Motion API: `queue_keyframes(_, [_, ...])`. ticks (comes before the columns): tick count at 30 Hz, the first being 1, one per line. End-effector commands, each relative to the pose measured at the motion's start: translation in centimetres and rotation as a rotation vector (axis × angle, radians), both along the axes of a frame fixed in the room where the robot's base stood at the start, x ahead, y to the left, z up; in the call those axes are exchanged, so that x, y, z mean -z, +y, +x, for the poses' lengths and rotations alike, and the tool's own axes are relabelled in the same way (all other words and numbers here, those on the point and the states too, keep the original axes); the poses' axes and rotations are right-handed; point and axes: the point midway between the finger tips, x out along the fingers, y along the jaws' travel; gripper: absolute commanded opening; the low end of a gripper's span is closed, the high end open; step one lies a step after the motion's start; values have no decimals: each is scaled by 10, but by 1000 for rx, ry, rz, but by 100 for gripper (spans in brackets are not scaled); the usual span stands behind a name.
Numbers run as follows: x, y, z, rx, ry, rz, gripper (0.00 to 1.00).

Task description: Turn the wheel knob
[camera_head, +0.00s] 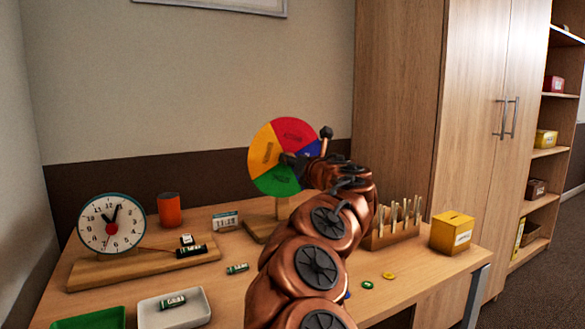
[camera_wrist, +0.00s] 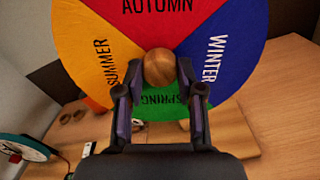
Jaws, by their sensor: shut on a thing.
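The season wheel (camera_head: 262,152) stands upright on a wooden stand on the table, with red, yellow, green and blue sectors. In the wrist view the wheel (camera_wrist: 88,45) shows AUTUMN at the top, SUMMER left, WINTER right and SPRING at the bottom. The round wooden wheel knob (camera_wrist: 159,67) is at its middle. My gripper (camera_wrist: 158,88) is shut on the knob, with one finger at each side of its lower part. In the head view my gripper (camera_head: 290,160) is at the wheel's face, and the arm hides the knob and part of the wheel.
A clock (camera_head: 111,224) on a wooden base, an orange cup (camera_head: 169,210), a small digital clock (camera_head: 225,221), batteries (camera_head: 237,268) and a white tray (camera_head: 196,313) are left. A peg block (camera_head: 392,237) and yellow box (camera_head: 453,233) stand right of my arm.

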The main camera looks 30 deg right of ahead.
Motion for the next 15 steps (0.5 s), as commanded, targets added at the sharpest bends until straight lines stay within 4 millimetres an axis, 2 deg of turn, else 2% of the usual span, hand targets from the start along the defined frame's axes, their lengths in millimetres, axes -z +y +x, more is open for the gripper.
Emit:
queue_keyframes(6, [3,0,1,-1,17,-162,3])
queue_keyframes(15, [2,0,0,0,28,-294,3])
